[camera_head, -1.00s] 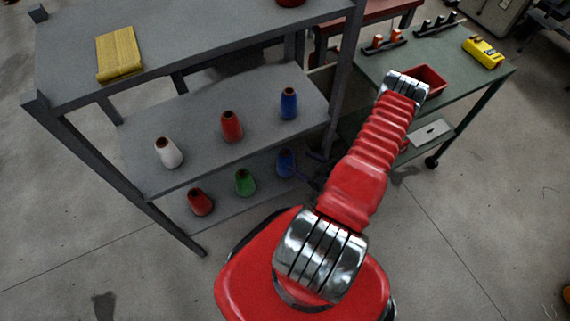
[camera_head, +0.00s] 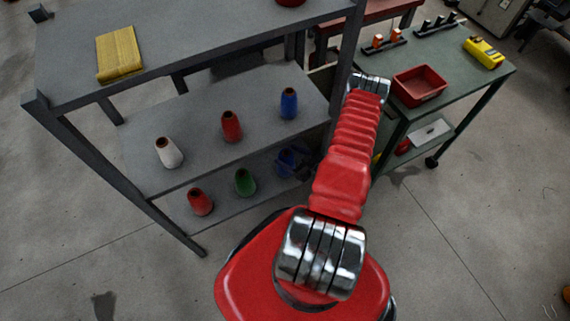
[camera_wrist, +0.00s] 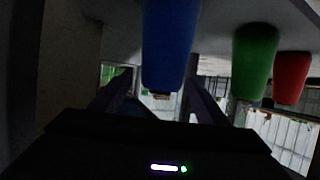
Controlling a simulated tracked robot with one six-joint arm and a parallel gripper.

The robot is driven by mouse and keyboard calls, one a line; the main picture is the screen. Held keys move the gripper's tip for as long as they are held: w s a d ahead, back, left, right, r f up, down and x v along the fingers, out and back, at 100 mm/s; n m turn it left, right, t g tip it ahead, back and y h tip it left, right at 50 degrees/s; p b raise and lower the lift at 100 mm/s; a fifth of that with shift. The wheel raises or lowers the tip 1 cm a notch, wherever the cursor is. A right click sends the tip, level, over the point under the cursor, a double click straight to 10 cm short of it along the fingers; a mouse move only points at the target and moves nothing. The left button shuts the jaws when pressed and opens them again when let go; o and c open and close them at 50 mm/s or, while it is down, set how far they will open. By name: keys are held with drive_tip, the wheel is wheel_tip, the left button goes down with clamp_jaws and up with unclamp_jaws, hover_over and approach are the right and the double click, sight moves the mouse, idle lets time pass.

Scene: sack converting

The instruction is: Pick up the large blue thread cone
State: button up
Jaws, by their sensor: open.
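A blue thread cone (camera_head: 284,164) stands on the lower shelf, at the right end of its row, partly covered by my dark gripper (camera_head: 296,161). In the wrist view, which is upside down, this blue cone (camera_wrist: 170,45) appears large and between the two fingers of my gripper (camera_wrist: 163,97). The fingers are apart, one on each side of it; I cannot tell whether they touch it. Another blue cone (camera_head: 289,104) stands upright on the shelf above, at the right, clear of my gripper.
A green cone (camera_head: 244,182) and a red cone (camera_head: 200,202) share the lower shelf. A white cone (camera_head: 169,153) and a red cone (camera_head: 231,127) stand above. The shelf post (camera_head: 345,70) is close to my arm. A green cart (camera_head: 450,75) stands at the right.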

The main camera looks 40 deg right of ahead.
drive_tip(key=shift+w+f, duration=0.1)
drive_tip(key=shift+w, duration=0.15)
drive_tip(key=shift+x, duration=2.6)
drive_tip(key=shift+a+f, duration=0.1)
drive_tip(key=shift+a, duration=0.05)
drive_tip(key=shift+c, duration=0.6)
clamp_jaws()
